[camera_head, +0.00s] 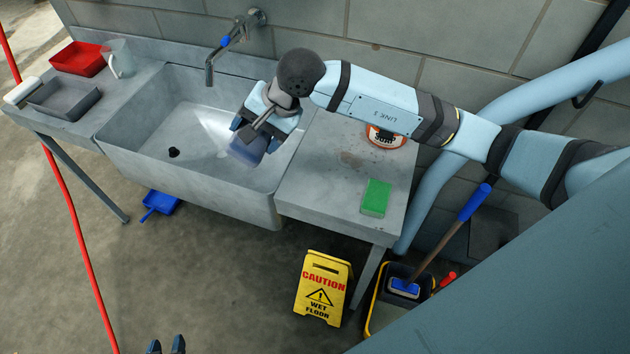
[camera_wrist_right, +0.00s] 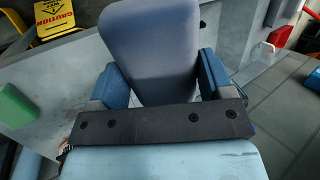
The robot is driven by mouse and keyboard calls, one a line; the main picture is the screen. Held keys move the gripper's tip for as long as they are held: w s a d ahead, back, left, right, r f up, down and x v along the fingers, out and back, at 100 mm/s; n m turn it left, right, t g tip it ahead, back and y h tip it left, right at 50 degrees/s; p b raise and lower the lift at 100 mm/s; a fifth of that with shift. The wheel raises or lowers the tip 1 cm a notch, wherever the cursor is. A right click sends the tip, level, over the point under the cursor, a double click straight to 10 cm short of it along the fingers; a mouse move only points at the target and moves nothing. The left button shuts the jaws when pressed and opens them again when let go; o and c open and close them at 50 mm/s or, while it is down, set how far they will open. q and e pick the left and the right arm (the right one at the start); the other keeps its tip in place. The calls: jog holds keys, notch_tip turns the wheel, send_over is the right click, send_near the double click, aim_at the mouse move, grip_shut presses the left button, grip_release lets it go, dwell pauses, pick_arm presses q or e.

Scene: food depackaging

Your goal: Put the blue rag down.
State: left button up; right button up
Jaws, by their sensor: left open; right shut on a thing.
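The blue rag (camera_head: 246,150) is in my right gripper (camera_head: 257,132), over the right part of the sink basin. In the right wrist view the rag (camera_wrist_right: 150,50) stands up flat and wide between the two blue fingers, which are shut on it. I cannot tell whether the rag touches the basin. My left gripper (camera_head: 166,346) shows only as two dark fingertips at the bottom edge of the head view, apart and empty, over the floor.
The metal sink (camera_head: 190,112) has a tap (camera_head: 228,42) behind it. A green sponge (camera_head: 376,198) and a soap container (camera_head: 385,138) are on the right counter. A red tray (camera_head: 80,59), jug (camera_head: 121,58) and grey tray (camera_head: 63,98) are left. A yellow sign (camera_head: 323,288) stands below.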

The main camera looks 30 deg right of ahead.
jog(key=d+f+g+h+b, duration=0.1)
jog(key=d+f+g+h, duration=0.1)
jog(key=d+h, duration=0.25)
jog(key=m+g+h, duration=0.1)
jog(key=m, duration=0.1)
send_over(315, 179)
jog(key=shift+r+b, duration=0.4)
jog(key=shift+r, duration=0.05)
jog(key=shift+f, duration=0.1)
notch_tip(315, 179, down, 14)
jog(key=p, duration=0.3)
jog(key=shift+f+p, duration=0.15)
jog(key=shift+p, duration=0.15)
jog(key=shift+f, duration=0.5)
notch_tip(315, 179, down, 4)
jog(key=shift+f+p, duration=0.1)
jog(key=shift+p, duration=0.3)
jog(key=o, duration=0.8)
